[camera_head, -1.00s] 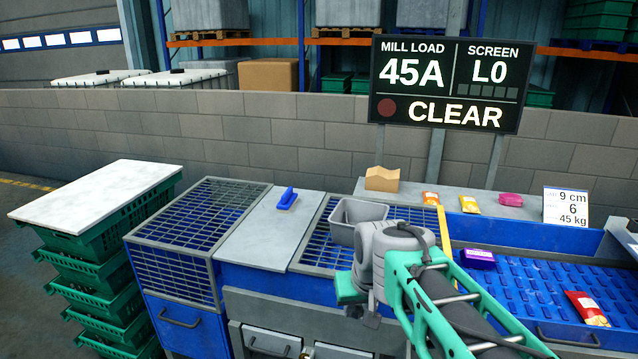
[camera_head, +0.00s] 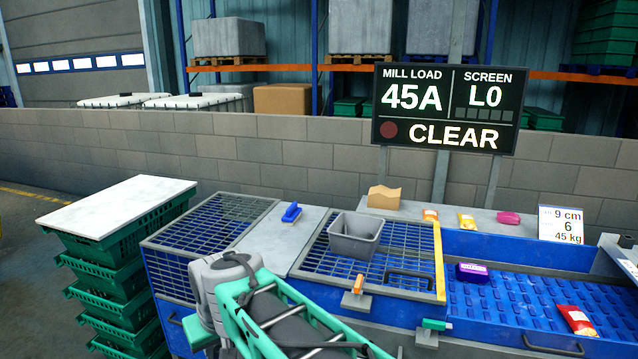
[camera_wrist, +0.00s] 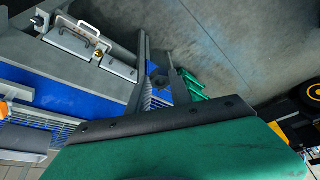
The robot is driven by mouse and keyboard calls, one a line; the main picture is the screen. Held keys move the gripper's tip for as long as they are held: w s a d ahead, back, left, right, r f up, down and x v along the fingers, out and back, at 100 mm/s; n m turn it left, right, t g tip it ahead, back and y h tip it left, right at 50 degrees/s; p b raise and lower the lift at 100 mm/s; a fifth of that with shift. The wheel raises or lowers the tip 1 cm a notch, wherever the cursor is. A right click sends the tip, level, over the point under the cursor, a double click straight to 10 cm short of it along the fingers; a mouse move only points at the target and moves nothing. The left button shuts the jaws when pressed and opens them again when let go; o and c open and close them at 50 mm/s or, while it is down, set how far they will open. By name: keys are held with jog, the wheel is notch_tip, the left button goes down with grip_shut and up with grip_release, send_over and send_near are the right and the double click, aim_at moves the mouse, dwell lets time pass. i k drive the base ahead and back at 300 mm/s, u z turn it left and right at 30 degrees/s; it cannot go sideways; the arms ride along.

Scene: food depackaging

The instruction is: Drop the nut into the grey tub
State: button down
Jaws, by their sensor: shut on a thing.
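The grey tub (camera_head: 355,238) stands upright and open-topped on the blue grid in the head view, and its inside looks empty. My gripper (camera_wrist: 158,75) shows in the wrist view, with its two long grey fingers closed on a small dark nut (camera_wrist: 157,79). The nut sits between the fingers, over the floor and the blue machine side. In the head view my forearm and wrist are to the left of the tub and nearer the camera. The fingertips and the nut are hidden there.
A blue scraper or handle (camera_head: 291,212) lies on the grey plate (camera_head: 272,236) left of the tub. An orange latch (camera_head: 358,284) is at the grid's front. Packets lie to the right, with a purple one (camera_head: 472,272) on the blue belt. Stacked green crates (camera_head: 115,255) stand left.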

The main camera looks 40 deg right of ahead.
aim_at(367, 254)
jog(key=u, duration=0.3)
jog(key=i, duration=0.8)
jog(key=z, duration=0.7)
jog(key=i, duration=0.85)
jog(key=z, duration=0.8)
